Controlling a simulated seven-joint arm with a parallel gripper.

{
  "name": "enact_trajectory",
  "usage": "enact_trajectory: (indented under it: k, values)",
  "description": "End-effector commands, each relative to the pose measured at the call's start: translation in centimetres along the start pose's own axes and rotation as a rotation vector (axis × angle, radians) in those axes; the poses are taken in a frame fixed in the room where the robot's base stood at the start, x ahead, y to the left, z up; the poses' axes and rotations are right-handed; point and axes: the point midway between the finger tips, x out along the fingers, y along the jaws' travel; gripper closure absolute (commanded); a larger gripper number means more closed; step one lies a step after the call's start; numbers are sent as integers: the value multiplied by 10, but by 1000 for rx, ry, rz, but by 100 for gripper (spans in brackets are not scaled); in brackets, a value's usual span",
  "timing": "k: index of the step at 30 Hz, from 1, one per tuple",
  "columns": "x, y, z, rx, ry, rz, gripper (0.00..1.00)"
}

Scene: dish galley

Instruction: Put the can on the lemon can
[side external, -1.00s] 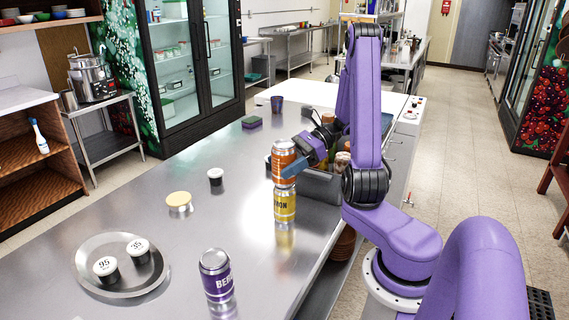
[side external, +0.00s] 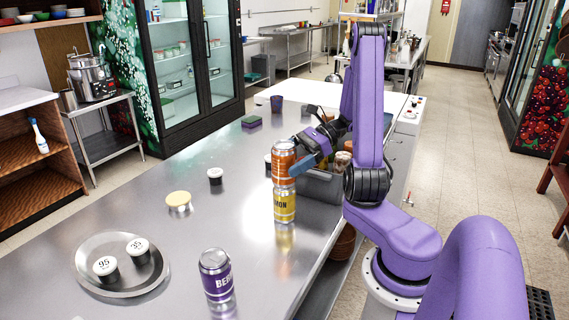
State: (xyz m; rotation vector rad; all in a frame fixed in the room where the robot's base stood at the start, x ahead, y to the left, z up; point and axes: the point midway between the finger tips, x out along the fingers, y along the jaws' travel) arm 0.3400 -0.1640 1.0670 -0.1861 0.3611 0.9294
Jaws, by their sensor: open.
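An orange can (side external: 283,164) stands upright on top of the yellow lemon can (side external: 285,205), which stands on the steel counter. The two cans look lined up in the side view. My gripper (side external: 302,165) is open, at the right of the orange can and level with it. A blue finger lies close beside the orange can; whether it touches cannot be told. The far finger is largely hidden. A purple can (side external: 215,276) stands apart near the front of the counter.
A round metal tray (side external: 95,245) with two small white-lidded cups is at the front left. A yellow-topped dish (side external: 178,199), a small cup (side external: 215,176), a sponge (side external: 251,121) and a dark cup (side external: 276,104) stand around. The steel counter (side external: 150,215) is clear between them.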

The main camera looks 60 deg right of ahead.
Motion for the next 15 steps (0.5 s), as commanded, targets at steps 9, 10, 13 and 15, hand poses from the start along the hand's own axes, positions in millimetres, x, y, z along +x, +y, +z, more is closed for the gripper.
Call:
enact_trajectory:
  k: [9,10,13,15]
  values:
    - [-66,0,-1,0,2,-5,1]
    - [-71,0,-1,1,3,-5,1]
    - [-85,0,0,1,2,-3,1]
    - [-93,0,0,0,1,-3,1]
